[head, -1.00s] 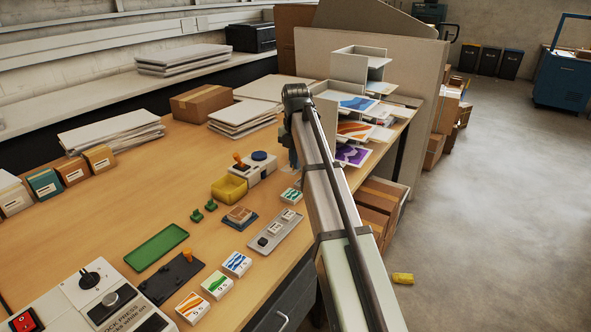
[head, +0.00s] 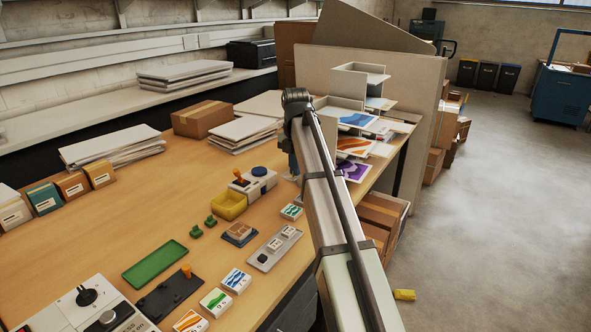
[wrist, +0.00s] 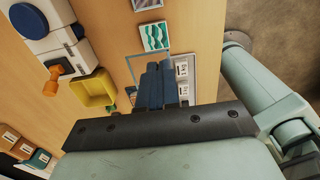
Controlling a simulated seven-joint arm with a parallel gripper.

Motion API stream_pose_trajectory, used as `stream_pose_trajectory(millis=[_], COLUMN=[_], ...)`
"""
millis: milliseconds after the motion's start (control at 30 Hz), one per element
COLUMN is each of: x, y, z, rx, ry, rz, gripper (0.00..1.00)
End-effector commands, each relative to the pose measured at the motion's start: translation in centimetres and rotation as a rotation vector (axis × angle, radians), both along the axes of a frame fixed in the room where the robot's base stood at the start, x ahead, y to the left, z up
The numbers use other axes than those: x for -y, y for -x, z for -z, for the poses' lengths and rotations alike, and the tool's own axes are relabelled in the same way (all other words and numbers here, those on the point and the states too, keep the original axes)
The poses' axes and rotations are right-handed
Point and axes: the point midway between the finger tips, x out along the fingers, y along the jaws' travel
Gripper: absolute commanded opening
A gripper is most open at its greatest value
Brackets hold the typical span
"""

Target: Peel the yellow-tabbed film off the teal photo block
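The teal photo block (head: 291,211) lies on the table left of my arm, a white block with a teal wave picture. In the wrist view the teal block (wrist: 154,37) lies beyond my fingertips, and no yellow tab shows on it. My gripper (wrist: 160,72) has its dark blue fingers close together, above the table. A see-through sheet with a thin pale-blue edge, apparently the film (wrist: 143,57), extends from the fingers, apart from the block. Its yellow tab is not visible.
A yellow bin (head: 229,205) stands beside a white device (head: 255,184) with an orange lever. A grey tray (head: 263,259) with small blocks, a brown block (head: 239,232) and several photo blocks lie nearer. Stacked photo trays (head: 356,120) stand at the back right.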

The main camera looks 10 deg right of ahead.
Motion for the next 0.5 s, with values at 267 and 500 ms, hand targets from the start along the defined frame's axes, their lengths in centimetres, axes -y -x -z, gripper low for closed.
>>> stream_pose_trajectory(millis=[267, 500], x=[0.0, 0.0], y=[0.0, 0.0], z=[-1.0, -1.7], rx=[0.0, 0.0], ry=[0.0, 0.0], rz=[0.0, 0.0], gripper=[0.0, 0.0])
